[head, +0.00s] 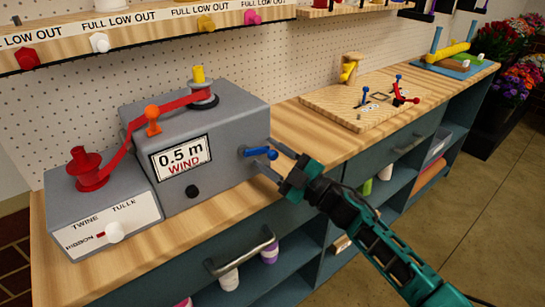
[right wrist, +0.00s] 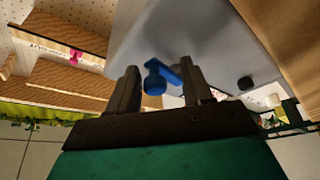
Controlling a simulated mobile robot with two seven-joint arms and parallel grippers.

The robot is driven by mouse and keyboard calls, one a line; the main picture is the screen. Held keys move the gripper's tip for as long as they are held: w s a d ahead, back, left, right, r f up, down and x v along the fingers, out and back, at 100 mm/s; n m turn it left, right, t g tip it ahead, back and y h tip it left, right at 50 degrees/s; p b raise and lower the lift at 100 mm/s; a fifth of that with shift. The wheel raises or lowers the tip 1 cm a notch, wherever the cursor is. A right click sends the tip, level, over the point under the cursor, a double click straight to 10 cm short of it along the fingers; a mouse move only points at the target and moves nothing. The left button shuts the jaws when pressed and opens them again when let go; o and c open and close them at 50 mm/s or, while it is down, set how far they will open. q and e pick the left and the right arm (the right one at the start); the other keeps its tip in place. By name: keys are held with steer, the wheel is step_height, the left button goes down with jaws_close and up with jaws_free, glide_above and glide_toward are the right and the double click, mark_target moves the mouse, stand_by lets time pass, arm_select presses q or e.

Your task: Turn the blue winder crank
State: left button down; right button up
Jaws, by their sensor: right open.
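The blue winder crank (head: 258,152) sticks out from the right end face of the grey winder box (head: 225,150), which bears a "0.5 m WIND" label. My right gripper (head: 268,157) is at that end face, open, with one finger on each side of the crank. In the right wrist view the crank's knob (right wrist: 154,83) and arm lie between the two open fingers (right wrist: 160,88), with a gap visible beside the knob. I cannot tell whether either finger touches it. My left gripper is not in view.
A selector box (head: 105,210) with a red spool stands left of the winder on the wooden bench (head: 300,125). A red ribbon runs over the winder past an orange clip (head: 152,118). A wooden board (head: 350,112) with small tools lies further right. Shelves lie below.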

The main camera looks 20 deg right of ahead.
steer(key=shift+s+f, duration=0.1)
steer(key=shift+f, duration=0.05)
steer(key=shift+s+d+f, duration=0.1)
steer(key=shift+s+d, duration=0.1)
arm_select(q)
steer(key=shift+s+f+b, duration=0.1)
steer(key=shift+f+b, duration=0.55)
arm_select(e)
steer(key=v, duration=1.2)
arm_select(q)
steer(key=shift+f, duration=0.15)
